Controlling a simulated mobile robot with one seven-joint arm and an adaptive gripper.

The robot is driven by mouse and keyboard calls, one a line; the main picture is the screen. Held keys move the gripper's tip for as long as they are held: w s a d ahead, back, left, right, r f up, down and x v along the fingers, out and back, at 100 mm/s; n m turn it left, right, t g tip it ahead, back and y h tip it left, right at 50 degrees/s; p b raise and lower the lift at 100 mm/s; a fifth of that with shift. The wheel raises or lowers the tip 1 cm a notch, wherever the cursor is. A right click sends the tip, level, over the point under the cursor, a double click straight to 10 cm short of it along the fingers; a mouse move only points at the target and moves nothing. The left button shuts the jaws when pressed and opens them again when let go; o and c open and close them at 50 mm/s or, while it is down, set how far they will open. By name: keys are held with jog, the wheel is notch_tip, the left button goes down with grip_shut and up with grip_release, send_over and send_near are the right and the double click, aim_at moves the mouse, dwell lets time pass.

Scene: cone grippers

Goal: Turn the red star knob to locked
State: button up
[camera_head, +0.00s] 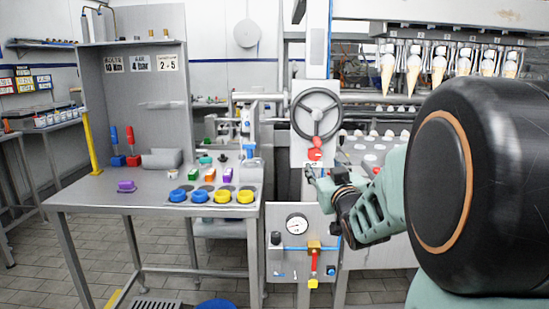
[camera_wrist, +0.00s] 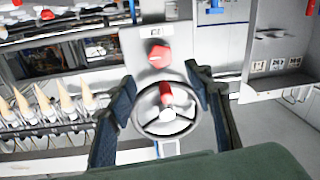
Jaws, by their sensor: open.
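The red star knob (camera_wrist: 159,56) sits on a pale upright panel, just below the grey handwheel (camera_head: 316,113); in the wrist view, which is upside down, it appears above the wheel. A small pale mark shows on its face, but I cannot read its setting. In the head view the knob (camera_head: 314,155) is small, with a printed label (camera_head: 311,164) under it. The wheel's red handle (camera_wrist: 166,94) is close by. My gripper (camera_wrist: 160,74) is open and empty, fingers apart on either side of the knob's line of view, in front of the panel. No contact is visible.
A steel table (camera_head: 120,203) with coloured caps stands left. A gauge panel (camera_head: 297,248) with a red-handled valve is below the knob. A row of cone holders (camera_head: 440,62) hangs at the upper right. The handwheel rim and handle lie close to my fingers.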

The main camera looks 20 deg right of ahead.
aim_at(315, 155)
jog(key=w, duration=0.3)
jog(key=w+d, duration=0.1)
jog(key=w, duration=0.5)
jog(key=shift+w+d, duration=0.3)
jog(key=shift+d, duration=0.05)
jog(key=shift+c, duration=0.2)
jog(key=c, duration=1.1)
